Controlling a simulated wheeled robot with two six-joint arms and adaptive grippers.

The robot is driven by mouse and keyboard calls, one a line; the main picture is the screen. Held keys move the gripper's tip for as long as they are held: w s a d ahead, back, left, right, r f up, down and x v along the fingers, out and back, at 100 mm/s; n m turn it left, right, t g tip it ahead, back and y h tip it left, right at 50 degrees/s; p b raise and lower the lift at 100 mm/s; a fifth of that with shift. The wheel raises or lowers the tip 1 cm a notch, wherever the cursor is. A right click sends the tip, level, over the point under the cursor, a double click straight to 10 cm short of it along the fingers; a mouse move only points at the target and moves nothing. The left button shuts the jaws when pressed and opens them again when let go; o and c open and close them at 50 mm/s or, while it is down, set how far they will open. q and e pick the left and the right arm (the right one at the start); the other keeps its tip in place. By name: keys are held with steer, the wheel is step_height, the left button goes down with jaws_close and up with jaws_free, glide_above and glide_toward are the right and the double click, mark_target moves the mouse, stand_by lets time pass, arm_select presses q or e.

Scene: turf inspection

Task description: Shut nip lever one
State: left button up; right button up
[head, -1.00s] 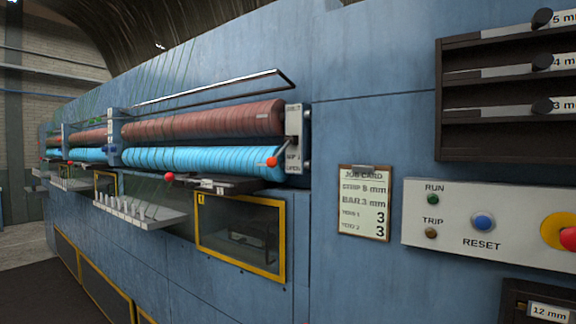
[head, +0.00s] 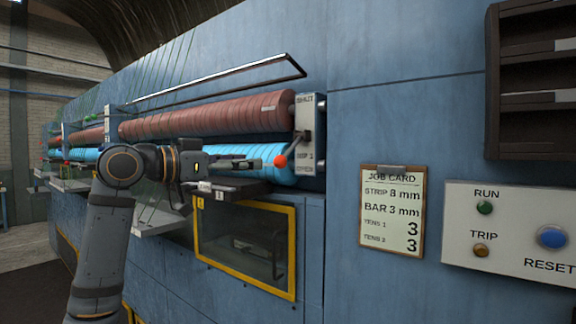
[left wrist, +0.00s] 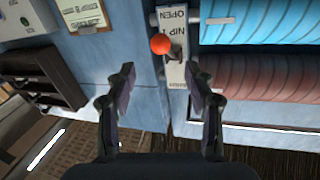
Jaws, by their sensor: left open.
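Nip lever one has an orange-red ball knob (head: 281,161) on a short dark arm. It juts out and down from a pale plate (head: 311,120) at the right end of the rollers. The plate reads SHUT at its top and OPEN at its bottom, and the knob hangs toward the lower part. My left gripper (head: 256,163) is open, its fingers just left of the knob in the head view. In the left wrist view the plate is upside down, and the knob (left wrist: 160,44) shows beyond the open fingertips (left wrist: 161,68). No contact is clear. My right gripper is not in view.
Red-brown (head: 210,115) and blue (head: 262,152) rollers run left from the plate. A dark ledge (head: 240,188) and a yellow-framed window (head: 293,250) lie below. A job card (head: 391,212) and a button panel (head: 467,238) are at the right. A metal bar (head: 230,80) juts above.

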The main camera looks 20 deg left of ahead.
mark_target(275, 159)
arm_select(q)
steer(key=p+x, duration=0.5)
steer(key=x, duration=0.4)
steer(key=shift+d+r, duration=0.1)
steer(key=shift+r, duration=0.1)
steer(key=shift+w+d+f+p, duration=0.2)
steer(key=shift+w+d+p, duration=0.15)
steer(key=shift+w, duration=0.25)
steer(key=shift+w+f, duration=0.1)
jaws_close()
